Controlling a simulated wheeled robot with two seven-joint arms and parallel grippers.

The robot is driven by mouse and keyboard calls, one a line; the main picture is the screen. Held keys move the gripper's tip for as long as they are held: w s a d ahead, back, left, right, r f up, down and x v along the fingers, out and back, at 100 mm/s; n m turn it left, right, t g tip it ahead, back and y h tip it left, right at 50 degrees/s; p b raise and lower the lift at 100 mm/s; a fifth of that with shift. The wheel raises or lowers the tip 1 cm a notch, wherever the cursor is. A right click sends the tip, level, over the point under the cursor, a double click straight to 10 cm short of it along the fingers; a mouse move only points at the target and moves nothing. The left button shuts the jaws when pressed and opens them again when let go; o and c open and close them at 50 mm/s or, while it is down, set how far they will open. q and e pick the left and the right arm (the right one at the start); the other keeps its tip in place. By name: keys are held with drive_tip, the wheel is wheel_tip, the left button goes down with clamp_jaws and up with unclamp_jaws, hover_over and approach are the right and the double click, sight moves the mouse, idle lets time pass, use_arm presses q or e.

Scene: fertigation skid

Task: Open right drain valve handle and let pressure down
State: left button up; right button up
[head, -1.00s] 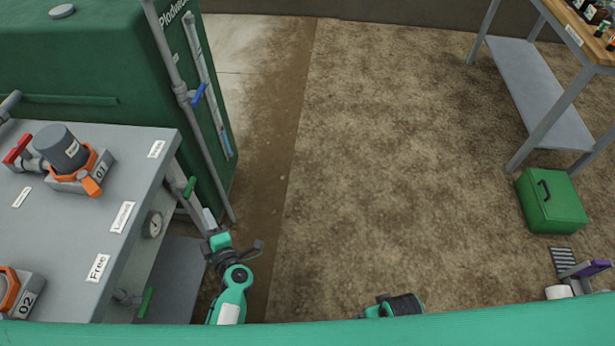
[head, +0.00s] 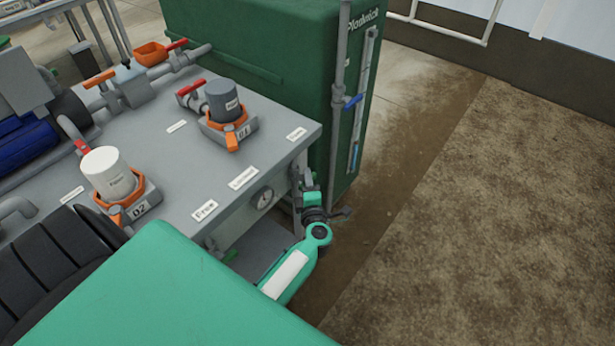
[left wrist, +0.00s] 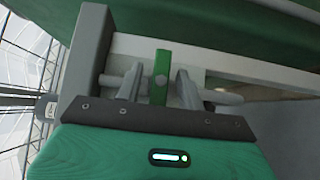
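The right drain valve's green handle (left wrist: 161,76) stands upright in the left wrist view, on a grey pipe under the bench edge. My left gripper (left wrist: 158,84) has one finger on each side of it, with narrow gaps showing, so it is open around the handle. In the head view my left gripper (head: 299,178) is at the bench's right end and hides that handle. The pressure gauge (head: 262,198) sits on the bench front; its reading is too small to tell. Another green handle (head: 231,256) is lower left. My right gripper is out of view.
A green tank (head: 270,60) and an upright pipe (head: 339,90) stand close behind my gripper. Floor to the right is clear.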

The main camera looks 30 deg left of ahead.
use_arm(q)
drive_tip(key=shift+x, duration=1.1)
clamp_jaws()
drive_tip(key=shift+f, duration=0.1)
